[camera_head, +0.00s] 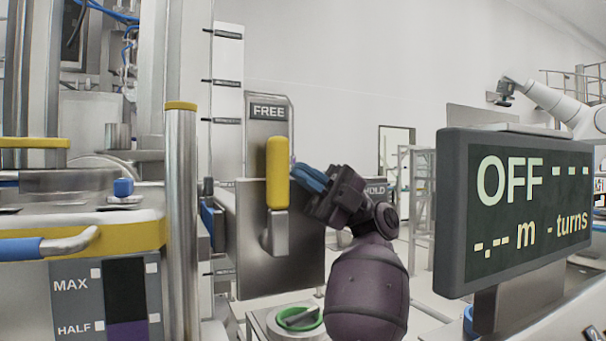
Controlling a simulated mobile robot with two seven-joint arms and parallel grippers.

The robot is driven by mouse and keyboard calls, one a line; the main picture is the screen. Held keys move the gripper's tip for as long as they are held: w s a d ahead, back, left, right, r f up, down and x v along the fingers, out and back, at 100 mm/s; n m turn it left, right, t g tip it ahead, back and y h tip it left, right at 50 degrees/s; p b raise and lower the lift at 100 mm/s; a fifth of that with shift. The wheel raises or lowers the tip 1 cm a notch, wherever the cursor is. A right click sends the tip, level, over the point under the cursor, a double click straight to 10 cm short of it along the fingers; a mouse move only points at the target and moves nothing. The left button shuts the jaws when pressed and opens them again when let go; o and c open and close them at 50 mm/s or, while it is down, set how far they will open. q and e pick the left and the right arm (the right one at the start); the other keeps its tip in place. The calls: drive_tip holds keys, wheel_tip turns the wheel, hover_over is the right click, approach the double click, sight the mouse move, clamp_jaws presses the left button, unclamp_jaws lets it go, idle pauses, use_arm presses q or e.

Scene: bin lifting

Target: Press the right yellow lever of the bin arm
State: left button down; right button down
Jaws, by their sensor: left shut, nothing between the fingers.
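A yellow lever (278,172) stands upright on a grey metal panel (290,262), under a plate marked FREE (268,112). A second label, partly hidden and ending in "OLD" (376,190), is to its right. My left gripper (300,176) has blue fingertips and is shut and empty. The tips are right beside the lever's right side; I cannot tell whether they touch it. My purple wrist hides part of the panel's lower right. My right gripper is not in view.
A dark display (520,210) reading OFF stands close on the right. On the left are a steel post (181,230) with a yellow cap, a yellow-edged machine (100,238) and a blue-gripped handle (20,249). A green ring (300,318) is below the lever.

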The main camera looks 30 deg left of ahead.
use_arm(q)
drive_tip(key=b+v, duration=0.1)
drive_tip(key=v, duration=0.9)
drive_tip(key=shift+b, duration=0.4)
drive_tip(key=shift+d, duration=0.1)
